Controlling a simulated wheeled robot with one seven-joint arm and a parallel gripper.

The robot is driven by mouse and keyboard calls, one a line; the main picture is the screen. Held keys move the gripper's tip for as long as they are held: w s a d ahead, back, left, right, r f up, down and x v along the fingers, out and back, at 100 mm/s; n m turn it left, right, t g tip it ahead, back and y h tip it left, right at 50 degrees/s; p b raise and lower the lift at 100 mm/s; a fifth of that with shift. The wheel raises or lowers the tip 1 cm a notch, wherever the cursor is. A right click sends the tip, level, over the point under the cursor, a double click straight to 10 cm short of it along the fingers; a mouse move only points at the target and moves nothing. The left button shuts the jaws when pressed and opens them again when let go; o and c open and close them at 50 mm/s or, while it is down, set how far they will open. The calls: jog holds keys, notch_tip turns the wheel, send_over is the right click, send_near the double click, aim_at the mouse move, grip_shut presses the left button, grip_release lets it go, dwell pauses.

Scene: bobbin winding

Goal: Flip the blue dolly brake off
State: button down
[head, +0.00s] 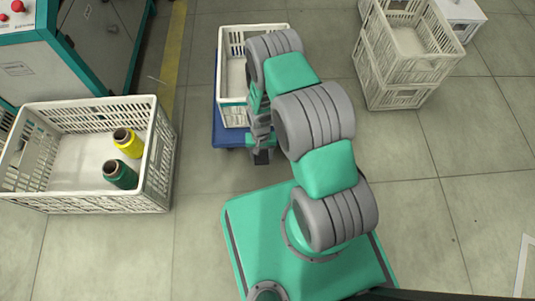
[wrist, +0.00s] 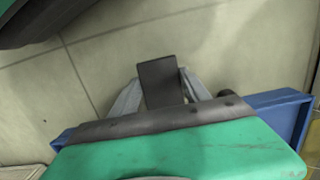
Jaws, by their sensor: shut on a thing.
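The blue dolly (head: 229,138) stands on the floor in the head view, a white crate on it. Its blue edge also shows in the wrist view (wrist: 280,112). A dark flat brake pedal (head: 262,157) sticks out at the dolly's near edge; in the wrist view the pedal (wrist: 158,75) stands between the two grey fingers. My gripper (wrist: 160,88) is shut on this pedal. In the head view my gripper (head: 262,142) reaches down at the dolly's near right side, and my arm hides the dolly's right part. The pedal's lower end is hidden by my wrist.
A white crate (head: 234,42) sits on the dolly. At left, a larger white crate (head: 80,204) holds a yellow bobbin (head: 128,142) and a green bobbin (head: 120,174). Stacked white crates (head: 385,80) stand at right. A machine (head: 25,72) is at upper left. Floor at right is clear.

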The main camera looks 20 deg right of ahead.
jog(key=shift+w+d+g, duration=0.1)
jog(key=shift+g, duration=0.2)
jog(key=shift+r+g+b, duration=0.3)
jog(key=shift+g+b, duration=0.1)
jog(key=shift+g, duration=0.1)
jog(key=c, duration=0.5)
grip_release()
jog(key=p+v, duration=0.3)
jog(key=v, duration=0.4)
jog(key=shift+r, duration=0.4)
